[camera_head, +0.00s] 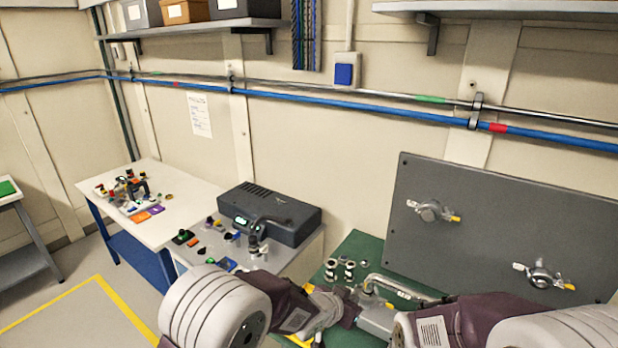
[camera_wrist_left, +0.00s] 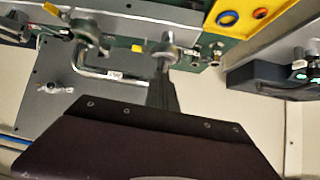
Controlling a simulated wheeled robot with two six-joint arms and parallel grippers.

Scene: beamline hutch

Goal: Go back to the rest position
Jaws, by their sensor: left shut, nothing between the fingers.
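My left arm comes in from the bottom left in the head view, and its gripper (camera_head: 374,314) is over the green bench top. The gripper is shut and empty. In the left wrist view the dark, closed fingers (camera_wrist_left: 162,88) stick up from the purple wrist cover. They are near a bent metal pipe (camera_wrist_left: 88,68), which also shows in the head view (camera_head: 400,288); I cannot tell whether they touch it. My right arm shows at the bottom right of the head view, but its gripper cannot be made out.
A green bench (camera_head: 350,248) carries small metal fittings (camera_head: 332,270). Behind it leans a grey panel (camera_head: 500,225) with two valves. To the left stand a dark instrument box (camera_head: 270,213) and a white table (camera_head: 190,185) with small coloured parts.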

